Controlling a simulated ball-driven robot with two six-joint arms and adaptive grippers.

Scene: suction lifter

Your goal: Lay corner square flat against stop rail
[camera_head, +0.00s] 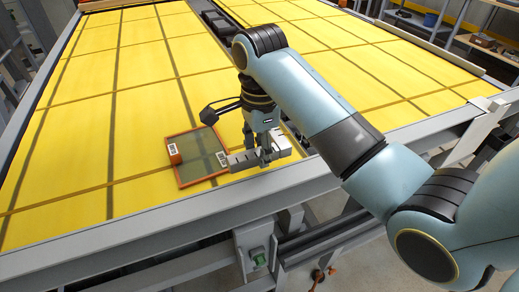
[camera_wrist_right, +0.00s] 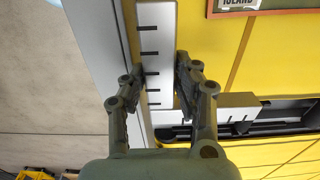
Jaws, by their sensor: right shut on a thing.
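The corner square (camera_head: 240,162) is pale grey, L-shaped and marked with black graduations. In the head view it is near the front edge of the yellow table, under my right gripper (camera_head: 265,154). In the right wrist view my right gripper (camera_wrist_right: 158,84) has one finger on each side of a leg of the square (camera_wrist_right: 155,40) and is shut on it. The other leg (camera_wrist_right: 232,107) extends right, over a dark channel. A grey rail (camera_head: 130,243) runs along the table's front edge. Whether the square touches the rail or table is unclear. My left gripper is out of view.
An orange-framed, greenish panel (camera_head: 196,143) with white labels lies on the yellow table (camera_head: 85,130), just left of the square. A dark channel (camera_head: 212,20) divides the yellow surfaces. The left table area is clear.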

